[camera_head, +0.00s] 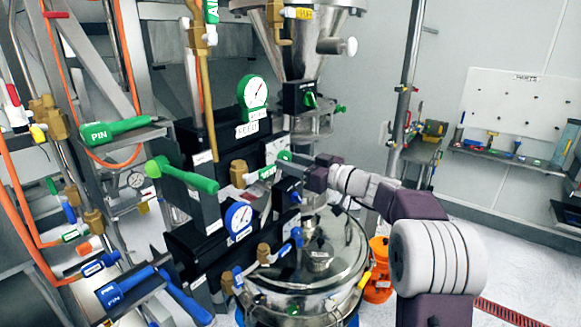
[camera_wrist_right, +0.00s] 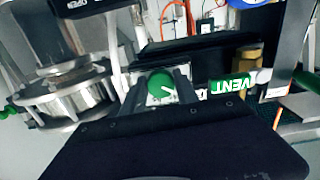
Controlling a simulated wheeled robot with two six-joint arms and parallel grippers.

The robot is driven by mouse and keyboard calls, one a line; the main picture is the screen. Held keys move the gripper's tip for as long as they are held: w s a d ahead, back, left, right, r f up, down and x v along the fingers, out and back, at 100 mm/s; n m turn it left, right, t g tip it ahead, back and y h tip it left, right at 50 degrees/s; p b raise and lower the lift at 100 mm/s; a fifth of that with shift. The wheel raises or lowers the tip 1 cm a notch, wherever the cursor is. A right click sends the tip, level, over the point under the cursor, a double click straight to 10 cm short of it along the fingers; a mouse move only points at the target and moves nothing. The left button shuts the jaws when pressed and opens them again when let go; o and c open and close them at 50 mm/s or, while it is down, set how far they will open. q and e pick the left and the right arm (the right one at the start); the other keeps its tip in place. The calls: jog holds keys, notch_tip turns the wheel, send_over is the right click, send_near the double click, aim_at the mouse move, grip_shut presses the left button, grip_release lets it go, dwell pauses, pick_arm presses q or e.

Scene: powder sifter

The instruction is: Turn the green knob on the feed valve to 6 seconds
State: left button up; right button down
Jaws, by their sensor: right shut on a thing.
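The small green knob (camera_head: 284,155) sits on the panel in the middle of the head view, largely covered by my right gripper. My right gripper (camera_head: 290,159) reaches it from the right and is shut on it. In the right wrist view the round green knob (camera_wrist_right: 161,85) with a white pointer mark shows between the two fingers (camera_wrist_right: 160,88). The seconds scale around it cannot be read. A green gauge (camera_head: 252,91) with a FEED label (camera_head: 247,129) stands above it. My left gripper is not in view.
A green-handled VENT valve (camera_wrist_right: 240,82) is close beside the knob. Another green knob (camera_head: 310,100) is on the black hopper valve. Green PIN handle (camera_head: 115,130), blue gauge (camera_head: 238,220) and steel sifter lid (camera_head: 318,252) are nearby. Open floor lies at right.

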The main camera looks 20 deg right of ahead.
jog(key=m+b, duration=0.9)
jog(key=shift+s+a+r, duration=0.15)
jog(key=m, duration=0.2)
jog(key=shift+r+m, duration=0.15)
jog(key=shift+m, duration=0.25)
jog(key=shift+r+m, duration=0.1)
jog(key=shift+m, duration=1.4)
jog(key=c, duration=0.9)
grip_release()
